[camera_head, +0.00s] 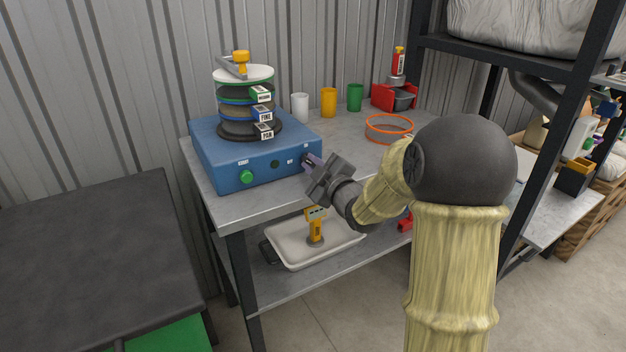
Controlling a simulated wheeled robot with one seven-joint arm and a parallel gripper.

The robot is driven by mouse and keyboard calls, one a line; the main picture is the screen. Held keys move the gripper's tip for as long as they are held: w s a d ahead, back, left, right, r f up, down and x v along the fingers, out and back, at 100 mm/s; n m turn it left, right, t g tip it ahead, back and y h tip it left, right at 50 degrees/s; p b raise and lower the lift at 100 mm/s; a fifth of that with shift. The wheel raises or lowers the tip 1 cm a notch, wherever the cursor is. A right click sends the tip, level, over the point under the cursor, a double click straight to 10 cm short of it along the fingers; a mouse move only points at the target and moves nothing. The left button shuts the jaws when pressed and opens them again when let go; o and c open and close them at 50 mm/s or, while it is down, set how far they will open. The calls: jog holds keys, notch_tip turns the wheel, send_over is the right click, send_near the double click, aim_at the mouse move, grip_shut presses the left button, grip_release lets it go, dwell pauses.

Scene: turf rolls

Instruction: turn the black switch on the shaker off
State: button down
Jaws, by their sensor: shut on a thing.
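The blue shaker (225,165) stands on the grey bench, with a stack of labelled sieves (248,108) on top. Its front has a green button (246,177) at the left and a small dark round part (275,164) near the middle. The black switch (304,157) is at the right end of the front, partly covered by my fingers. My gripper (309,160) reaches in from the right and is shut on the switch. Which way the switch is set cannot be told.
White, yellow and green cups (328,102) stand behind the shaker. An orange-rimmed sieve (389,128) lies to the right on the bench (240,203). A white tray (290,252) with a yellow tool sits on the shelf below. A dark table (90,260) is at the left.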

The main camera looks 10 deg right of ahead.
jog(key=n+b, duration=0.2)
jog(key=b, duration=0.1)
jog(key=f+n+b, duration=0.1)
jog(key=n+b, duration=0.2)
jog(key=b, duration=0.1)
jog(key=shift+a+f+n, duration=0.15)
jog(key=shift+n, duration=0.15)
jog(key=n+b, duration=0.2)
jog(key=b, duration=0.1)
jog(key=shift+n, duration=0.3)
jog(key=c, duration=1.4)
grip_release()
jog(key=shift+c, duration=0.2)
jog(key=shift+r, duration=0.2)
jog(key=shift+s, duration=0.15)
